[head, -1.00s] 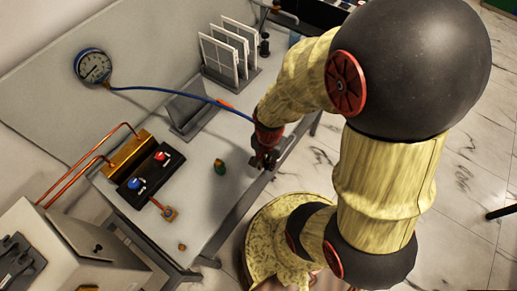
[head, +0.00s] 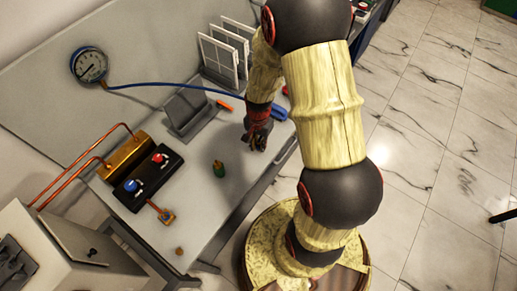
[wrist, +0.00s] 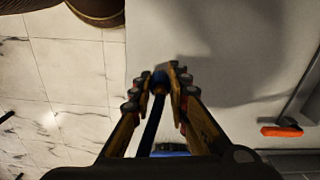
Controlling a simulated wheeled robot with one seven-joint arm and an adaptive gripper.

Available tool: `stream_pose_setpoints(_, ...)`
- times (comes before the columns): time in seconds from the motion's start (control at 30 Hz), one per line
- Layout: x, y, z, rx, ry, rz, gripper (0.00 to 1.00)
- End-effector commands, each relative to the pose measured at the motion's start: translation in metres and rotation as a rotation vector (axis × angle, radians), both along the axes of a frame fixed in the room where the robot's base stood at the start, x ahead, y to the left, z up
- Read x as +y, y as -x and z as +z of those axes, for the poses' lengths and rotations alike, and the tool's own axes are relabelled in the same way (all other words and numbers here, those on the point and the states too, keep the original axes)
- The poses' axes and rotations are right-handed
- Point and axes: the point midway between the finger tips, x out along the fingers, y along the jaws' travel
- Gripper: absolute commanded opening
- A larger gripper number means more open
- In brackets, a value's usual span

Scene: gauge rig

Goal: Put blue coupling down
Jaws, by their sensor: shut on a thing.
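My gripper (head: 257,142) is over the bench's front part in the head view. In the head view the blue hose (head: 170,87) leads from the round gauge (head: 89,65) towards my gripper. The coupling is hidden there by my fingers. Whether it touches the bench top (head: 210,205) cannot be told.
A black block with blue and red knobs (head: 148,172) and a brass block (head: 126,160) lie farther left. A grey stand (head: 190,112) and white panels (head: 218,55) are behind. The bench's front edge is close.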

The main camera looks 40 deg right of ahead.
Motion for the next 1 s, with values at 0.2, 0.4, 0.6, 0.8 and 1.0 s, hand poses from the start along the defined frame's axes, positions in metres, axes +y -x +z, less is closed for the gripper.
stream_pose_setpoints(0.2,-0.001,-0.002,-0.03,0.003,-0.001,0.0,0.0)
stream_pose_setpoints(0.4,-0.001,-0.003,-0.034,0.0,0.0,0.0,0.0)
stream_pose_setpoints(0.6,-0.001,-0.002,-0.036,0.0,0.0,0.0,0.0)
stream_pose_setpoints(0.8,-0.001,-0.002,-0.037,0.0,0.0,0.0,0.26)
stream_pose_setpoints(1.0,-0.001,-0.002,-0.037,0.0,0.0,0.0,0.35)
